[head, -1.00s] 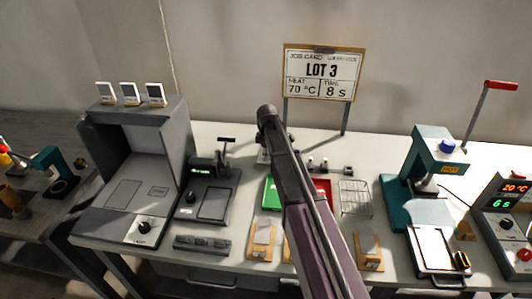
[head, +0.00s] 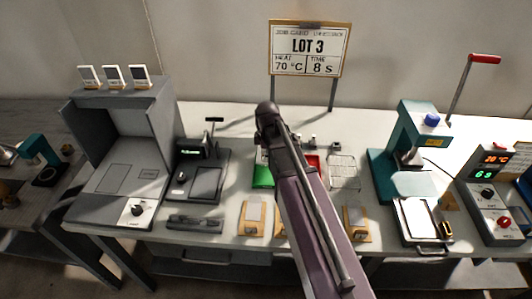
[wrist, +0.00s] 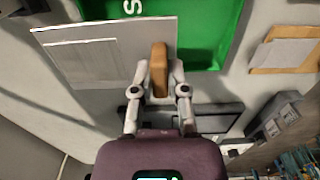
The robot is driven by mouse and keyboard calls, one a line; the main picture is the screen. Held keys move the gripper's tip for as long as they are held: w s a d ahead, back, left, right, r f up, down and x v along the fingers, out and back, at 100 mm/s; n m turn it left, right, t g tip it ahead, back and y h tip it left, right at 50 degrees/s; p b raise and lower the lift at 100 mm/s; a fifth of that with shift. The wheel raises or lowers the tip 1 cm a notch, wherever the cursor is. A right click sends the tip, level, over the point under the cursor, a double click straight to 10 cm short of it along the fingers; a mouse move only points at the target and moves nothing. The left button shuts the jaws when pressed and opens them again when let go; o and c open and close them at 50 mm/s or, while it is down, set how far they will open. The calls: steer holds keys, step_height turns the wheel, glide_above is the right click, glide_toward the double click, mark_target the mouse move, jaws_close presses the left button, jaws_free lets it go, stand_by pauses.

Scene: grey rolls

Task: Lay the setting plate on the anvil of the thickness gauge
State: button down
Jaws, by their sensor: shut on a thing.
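In the wrist view, my gripper (wrist: 158,88) is shut on a tan upright grip (wrist: 159,68). A flat grey plate (wrist: 105,45), which I take for the setting plate, is at this grip and extends to the left. It overlaps the green tray in the picture; its height above the bench cannot be told. In the head view, my arm hides the gripper and plate. The thickness gauge (head: 188,181) is a dark device with a small lit display and a lever, left of my arm. Its flat anvil (head: 206,182) looks bare. Part of the gauge shows behind my gripper in the wrist view (wrist: 207,122).
The green tray (head: 263,177) is right of the gauge, partly behind my arm. Tan boards (head: 253,216) lie in front of it. A dark bar (head: 195,224) lies before the gauge. A grey booth (head: 120,150) stands left; a wire rack (head: 344,172) and teal press (head: 395,160) stand right.

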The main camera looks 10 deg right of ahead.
stand_by(0.6)
step_height(320, 180, up, 20)
steer(key=p, duration=2)
steer(key=shift+d+f, duration=0.1)
